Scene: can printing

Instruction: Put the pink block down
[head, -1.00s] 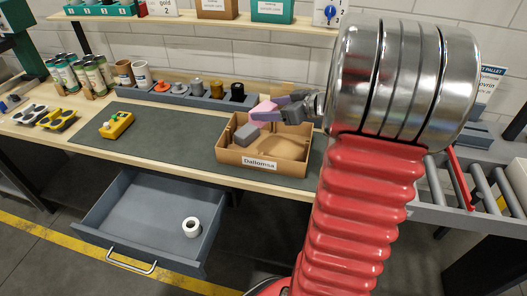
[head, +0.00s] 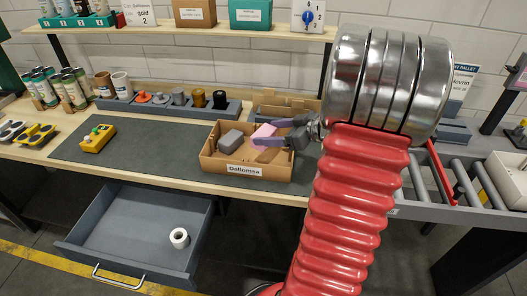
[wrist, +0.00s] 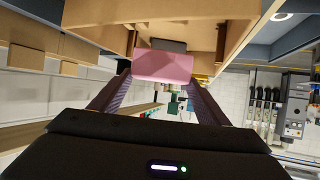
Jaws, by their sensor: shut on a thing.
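The pink block (head: 264,131) is held between the fingers of my gripper (head: 268,134), which is shut on it. It is at the open top of the cardboard box (head: 245,181) labelled Dallomsa, to the right of a grey block (head: 231,138) inside that box. In the wrist view the pink block (wrist: 162,67) spans the gap between my gripper's two fingers (wrist: 160,85), with the grey block (wrist: 165,45) and the box walls beyond it. I cannot tell whether the pink block touches the box floor.
The box stands on a dark mat (head: 140,152) on the workbench. A row of small coloured parts in a grey holder (head: 185,106) and a second cardboard box (head: 285,108) stand behind it. An open drawer (head: 130,235) holding a white roll (head: 179,238) juts out below.

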